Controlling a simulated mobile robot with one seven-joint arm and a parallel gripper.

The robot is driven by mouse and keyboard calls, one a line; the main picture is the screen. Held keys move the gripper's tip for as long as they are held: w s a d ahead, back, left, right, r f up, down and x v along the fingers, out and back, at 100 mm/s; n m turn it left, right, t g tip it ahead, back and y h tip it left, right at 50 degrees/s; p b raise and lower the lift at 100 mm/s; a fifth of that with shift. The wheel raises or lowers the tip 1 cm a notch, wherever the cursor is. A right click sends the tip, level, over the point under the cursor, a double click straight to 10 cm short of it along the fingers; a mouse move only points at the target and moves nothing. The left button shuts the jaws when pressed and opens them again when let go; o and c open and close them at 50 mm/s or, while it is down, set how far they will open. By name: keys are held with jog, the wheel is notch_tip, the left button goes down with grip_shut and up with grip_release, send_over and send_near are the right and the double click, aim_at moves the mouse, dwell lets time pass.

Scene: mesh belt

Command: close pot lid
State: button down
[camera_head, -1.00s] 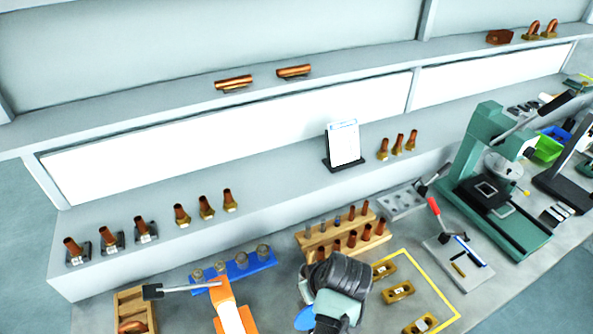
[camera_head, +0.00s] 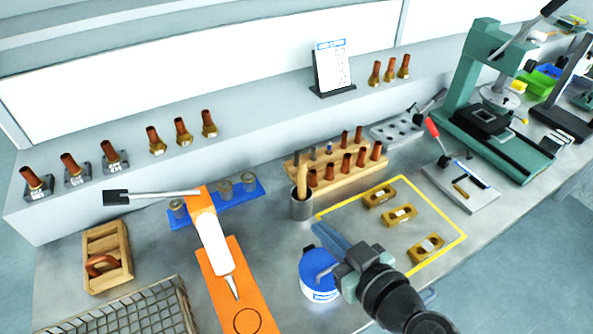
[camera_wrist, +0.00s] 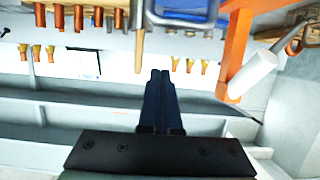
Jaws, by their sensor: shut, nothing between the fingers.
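A small white pot (camera_head: 322,294) with a blue top (camera_head: 312,263) stands on the bench near its front edge. A short grey bent piece shows on the blue top. I cannot tell whether the lid is fully seated. My gripper (camera_head: 318,230) is shut and empty, with its blue-grey fingers above and just behind the pot, partly overlapping it in the head view. In the wrist view my gripper (camera_wrist: 160,74) shows its two fingers together with nothing between them. A blue part, probably the pot's top (camera_wrist: 190,14), shows at the upper edge there, apart from the fingertips.
A metal cup (camera_head: 302,207) with a wooden handle in it stands behind the pot. An orange stand with a white tube (camera_head: 212,240) is at the left. A yellow-outlined area (camera_head: 445,205) with brass blocks is at the right. A wire basket (camera_head: 135,312) is front left.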

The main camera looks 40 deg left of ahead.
aim_at(323, 264)
jog(key=f+y+b, duration=0.1)
jog(key=b, duration=0.1)
jog(key=d+f+t+b, duration=0.1)
jog(key=b, duration=0.2)
jog(key=shift+s+d+y+b, duration=0.3)
jog(key=shift+y, duration=0.1)
jog(key=d+f+y+b, duration=0.1)
jog(key=y+b, duration=0.1)
jog(key=b, duration=0.4)
jog(key=s+d+f+t+y+b, duration=0.1)
jog(key=y+b, duration=0.1)
jog(key=b, duration=0.5)
jog(key=shift+d+f, duration=0.15)
jog(key=shift+d, duration=0.1)
jog(key=b, duration=0.4)
jog(key=shift+s+d+f, duration=0.2)
jog(key=shift+d+f, duration=0.1)
jog(key=shift+f, duration=0.1)
jog(key=y+b, duration=0.1)
jog(key=b, duration=0.2)
jog(key=shift+s+d+f+t, duration=0.1)
jog(key=shift+d+f+t, duration=0.1)
jog(key=shift+t, duration=0.1)
jog(key=shift+r+b, duration=0.1)
jog(key=shift+b, duration=0.25)
jog(key=shift+d+t, duration=0.1)
jog(key=shift+t, duration=0.2)
